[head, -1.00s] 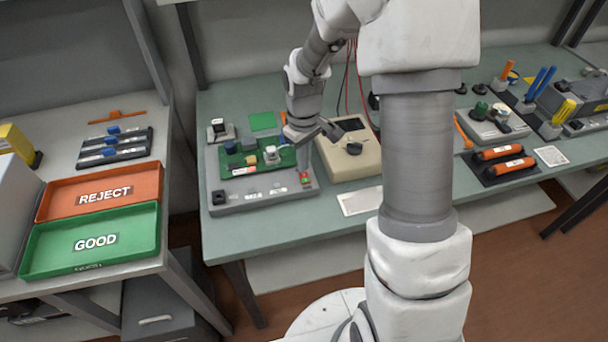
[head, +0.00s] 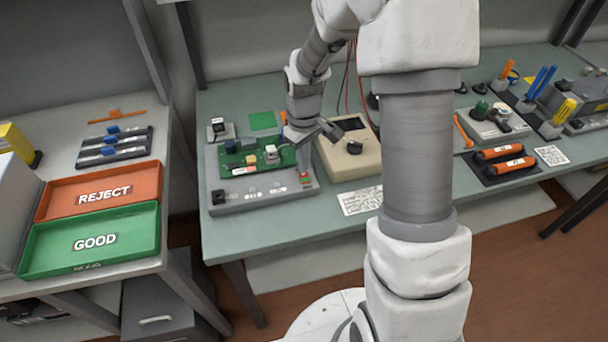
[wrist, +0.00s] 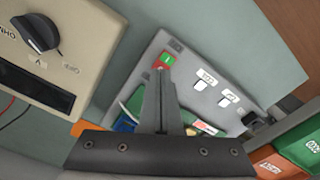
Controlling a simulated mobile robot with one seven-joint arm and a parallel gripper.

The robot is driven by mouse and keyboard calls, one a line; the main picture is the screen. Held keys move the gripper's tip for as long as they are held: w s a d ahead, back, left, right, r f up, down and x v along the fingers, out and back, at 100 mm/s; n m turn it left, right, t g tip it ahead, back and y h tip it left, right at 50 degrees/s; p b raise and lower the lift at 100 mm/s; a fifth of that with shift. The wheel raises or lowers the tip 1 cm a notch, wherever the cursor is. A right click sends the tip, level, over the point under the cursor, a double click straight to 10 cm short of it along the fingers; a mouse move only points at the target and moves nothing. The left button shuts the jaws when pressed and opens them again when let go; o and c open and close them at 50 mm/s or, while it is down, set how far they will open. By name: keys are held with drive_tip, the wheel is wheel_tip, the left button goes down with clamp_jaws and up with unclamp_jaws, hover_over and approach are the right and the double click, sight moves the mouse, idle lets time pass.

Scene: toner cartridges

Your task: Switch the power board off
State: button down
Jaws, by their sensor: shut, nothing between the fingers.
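The power board is a grey unit (head: 262,197) on the green bench, with a green circuit board (head: 250,160) on top. Its small red and green switch (head: 305,179) sits at the front right corner. In the wrist view the switch (wrist: 165,60) lies just beyond my fingertips, on the grey face of the board (wrist: 190,62). My gripper (wrist: 166,74) is shut and empty, pointing at the switch. I cannot tell whether the tips touch it. In the head view the gripper's dark body shows above the board's right side; its fingertips are hard to make out.
A beige meter with a dark knob (head: 353,148) stands right beside the board; its red leads run up behind. A printed card (head: 360,201) lies in front of it. Red REJECT (head: 60,205) and green GOOD (head: 35,262) trays sit on the left table.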

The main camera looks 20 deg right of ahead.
drive_tip(key=shift+f+b, duration=0.55)
drive_tip(key=shift+f, duration=0.25)
drive_tip(key=shift+r, duration=0.1)
drive_tip(key=shift+r+p, duration=2.7)
drive_tip(key=shift+r, duration=0.75)
drive_tip(key=s+r+m+t, duration=0.15)
drive_tip(key=s+r, duration=0.25)
drive_tip(key=r, duration=0.4)
drive_tip(key=s+r+m+t, duration=0.1)
drive_tip(key=s+r+m, duration=0.1)
drive_tip(key=s+r, duration=0.45)
drive_tip(key=s+r+m+t, duration=0.2)
drive_tip(key=s+r+t, duration=0.1)
drive_tip(key=s+r, duration=0.4)
drive_tip(key=s, duration=0.3)
